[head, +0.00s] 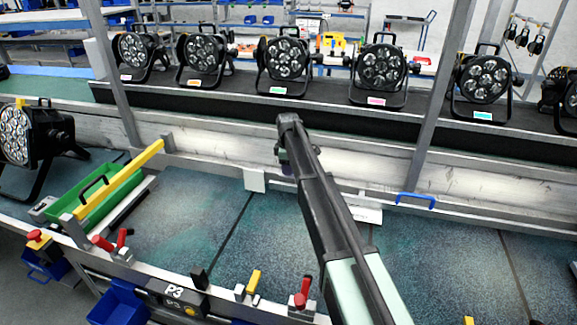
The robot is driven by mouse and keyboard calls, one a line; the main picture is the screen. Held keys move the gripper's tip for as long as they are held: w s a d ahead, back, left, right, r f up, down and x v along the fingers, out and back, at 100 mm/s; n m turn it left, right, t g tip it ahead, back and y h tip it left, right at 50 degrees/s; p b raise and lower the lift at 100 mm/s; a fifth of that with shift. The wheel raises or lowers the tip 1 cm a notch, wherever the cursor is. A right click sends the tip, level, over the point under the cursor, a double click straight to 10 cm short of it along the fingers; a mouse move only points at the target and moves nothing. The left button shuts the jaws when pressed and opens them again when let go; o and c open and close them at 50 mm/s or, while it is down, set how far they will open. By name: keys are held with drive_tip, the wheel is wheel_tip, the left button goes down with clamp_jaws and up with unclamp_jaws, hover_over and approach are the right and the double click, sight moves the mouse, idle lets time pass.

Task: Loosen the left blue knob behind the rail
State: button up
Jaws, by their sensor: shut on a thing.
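My arm reaches up from the bottom right, and its end bends down at the rail (220,165) behind the work surface. My gripper (286,162) is small and dark in the head view, partly hidden by my own arm. It is shut on a small dark blue-purple thing (289,170), which looks like the left blue knob. Only a little of the knob shows, and its turn cannot be told. A white plate (255,181) sits just left of it, and another pale plate (367,214) lies to the right, partly behind my arm.
Several par cans (283,60) stand on the dark shelf behind the rail. Metal posts (437,100) rise on both sides of my arm. A blue handle (416,199) is at right. A green tray (88,195), yellow bar (120,178) and red clamps (302,294) line the left and front.

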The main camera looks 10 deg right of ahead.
drive_tip(key=shift+n, duration=0.6)
drive_tip(key=o, duration=0.9)
drive_tip(key=shift+o, duration=0.2)
drive_tip(key=shift+r, duration=0.1)
wheel_tip(320, 180, up, 11)
drive_tip(key=p, duration=1.1)
drive_tip(key=shift+s, duration=0.35)
drive_tip(key=shift+a+f, duration=0.1)
drive_tip(key=shift+f, duration=0.1)
